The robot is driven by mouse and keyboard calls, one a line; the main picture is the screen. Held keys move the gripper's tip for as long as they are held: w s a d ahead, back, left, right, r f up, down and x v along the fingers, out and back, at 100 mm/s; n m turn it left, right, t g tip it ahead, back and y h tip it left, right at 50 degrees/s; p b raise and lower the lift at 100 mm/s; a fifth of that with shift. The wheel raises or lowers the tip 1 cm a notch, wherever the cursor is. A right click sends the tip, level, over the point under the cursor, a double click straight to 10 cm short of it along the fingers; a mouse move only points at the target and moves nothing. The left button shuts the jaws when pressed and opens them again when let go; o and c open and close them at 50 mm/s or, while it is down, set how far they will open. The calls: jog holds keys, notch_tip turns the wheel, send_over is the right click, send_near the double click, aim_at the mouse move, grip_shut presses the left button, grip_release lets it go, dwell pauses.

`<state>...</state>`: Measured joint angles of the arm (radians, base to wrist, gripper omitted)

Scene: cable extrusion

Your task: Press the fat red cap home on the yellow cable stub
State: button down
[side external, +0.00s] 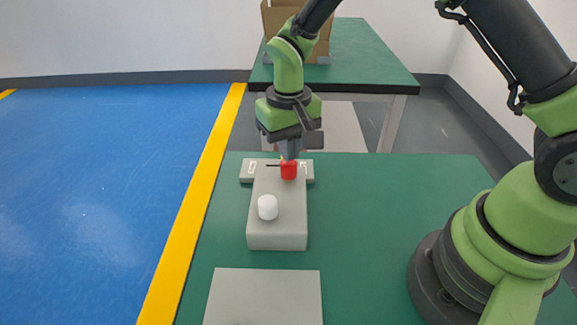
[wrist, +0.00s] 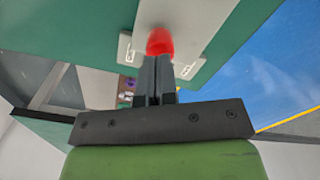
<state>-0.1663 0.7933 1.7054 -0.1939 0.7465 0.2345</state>
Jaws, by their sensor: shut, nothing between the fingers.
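The fat red cap (side external: 289,170) stands upright at the far end of the grey block (side external: 277,232). It also shows in the wrist view (wrist: 159,41), just beyond my fingertips. My gripper (side external: 289,153) is shut and empty, pointing down, with its fingertips at or just above the top of the red cap. In the wrist view the two dark fingers (wrist: 155,62) lie side by side. I cannot tell whether they touch the cap. The yellow cable stub is mostly hidden; only a small yellowish bit shows beside the cap's top.
A white cap (side external: 267,207) stands on the near part of the block. A pale slotted plate (side external: 247,171) lies at the block's far end. A grey flat panel (side external: 264,297) lies at the front. The green table (side external: 390,215) is clear to the right.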

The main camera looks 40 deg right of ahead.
jog(key=shift+f, duration=1.15)
dwell(0.8)
jog(key=shift+r, duration=3.55)
jog(key=shift+s+r, duration=0.1)
jog(key=shift+r, duration=0.25)
jog(key=s+d+r+t+y, duration=0.25)
jog(key=s+r+t, duration=0.25)
jog(key=s+r, duration=0.85)
jog(key=s+r+m+t, duration=0.1)
jog(key=s+r+t, duration=0.1)
jog(key=s, duration=0.3)
jog(key=shift+s+d, duration=0.2)
jog(key=shift+s, duration=0.15)
